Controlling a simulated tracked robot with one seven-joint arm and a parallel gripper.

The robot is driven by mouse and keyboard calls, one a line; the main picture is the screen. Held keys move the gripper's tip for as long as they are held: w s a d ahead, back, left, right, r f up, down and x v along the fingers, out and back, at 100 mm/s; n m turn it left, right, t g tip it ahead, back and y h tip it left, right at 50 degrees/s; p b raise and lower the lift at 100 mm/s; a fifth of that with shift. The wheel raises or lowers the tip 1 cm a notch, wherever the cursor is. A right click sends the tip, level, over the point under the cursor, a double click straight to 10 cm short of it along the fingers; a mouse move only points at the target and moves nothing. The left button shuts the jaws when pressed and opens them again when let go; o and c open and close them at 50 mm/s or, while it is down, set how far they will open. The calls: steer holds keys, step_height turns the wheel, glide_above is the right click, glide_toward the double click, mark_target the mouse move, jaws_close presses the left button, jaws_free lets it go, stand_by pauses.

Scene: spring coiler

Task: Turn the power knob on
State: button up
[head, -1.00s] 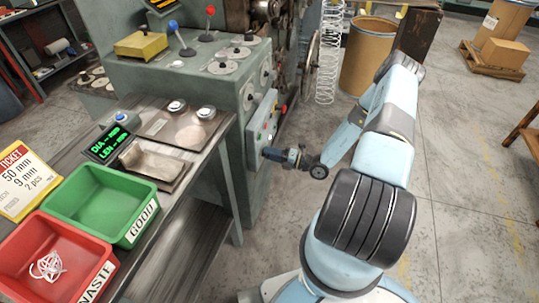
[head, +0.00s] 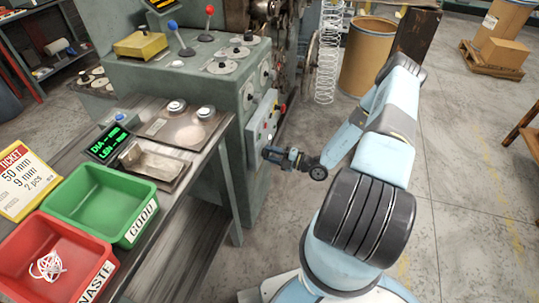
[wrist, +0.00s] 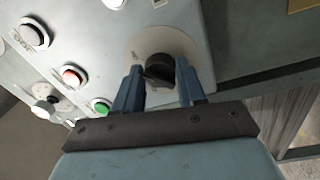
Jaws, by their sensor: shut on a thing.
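The power knob (wrist: 160,67) is a black round knob on a pale round plate, on the light panel of the green-grey machine. In the wrist view my gripper (wrist: 160,80) has one blue finger on each side of the knob and is shut on it. In the head view my gripper (head: 268,153) reaches the low front of the machine from the right. The knob itself is hidden there behind the fingers. Its pointer mark cannot be made out.
A bench with a green bin (head: 95,205) and a red bin (head: 70,245) stands left of my arm.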

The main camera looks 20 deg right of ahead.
steer(key=shift+f, duration=0.2)
steer(key=o, duration=1)
steer(key=shift+r, duration=0.1)
steer(key=shift+o, duration=0.2)
steer(key=v, duration=1.3)
steer(key=shift+s+d, duration=0.25)
steer(key=shift+d, duration=0.05)
